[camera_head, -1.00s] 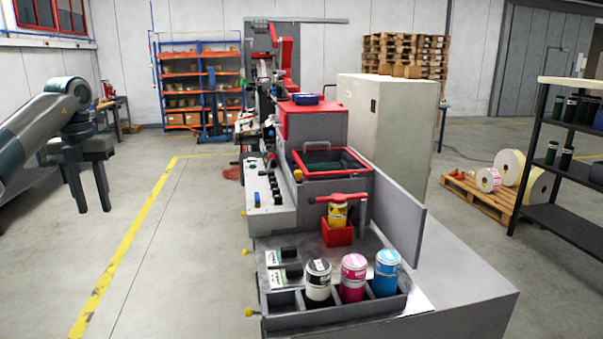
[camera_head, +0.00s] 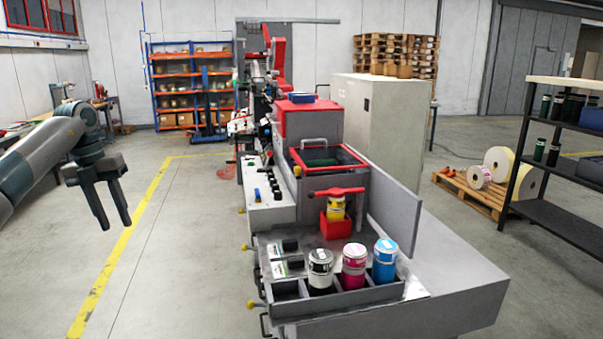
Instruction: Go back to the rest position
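My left gripper (camera_head: 116,226) hangs at the left of the head view, its two fingers apart and pointing down, with nothing between them. My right gripper is not in the head view. In the front tray (camera_head: 345,303) of the machine stand a black-and-white ink can (camera_head: 320,272), a magenta can (camera_head: 354,267) and a cyan can (camera_head: 385,261), all upright. A yellow can (camera_head: 336,209) sits in the red holder (camera_head: 336,227) under a red handle.
Floor with a yellow line (camera_head: 137,223) lies left of the machine. A black shelf (camera_head: 560,219) with dark bottles and a pallet (camera_head: 470,194) with label rolls stand at the right. Blue-orange racks (camera_head: 190,103), a grey cabinet (camera_head: 380,120) and stacked pallets (camera_head: 396,50) are behind.

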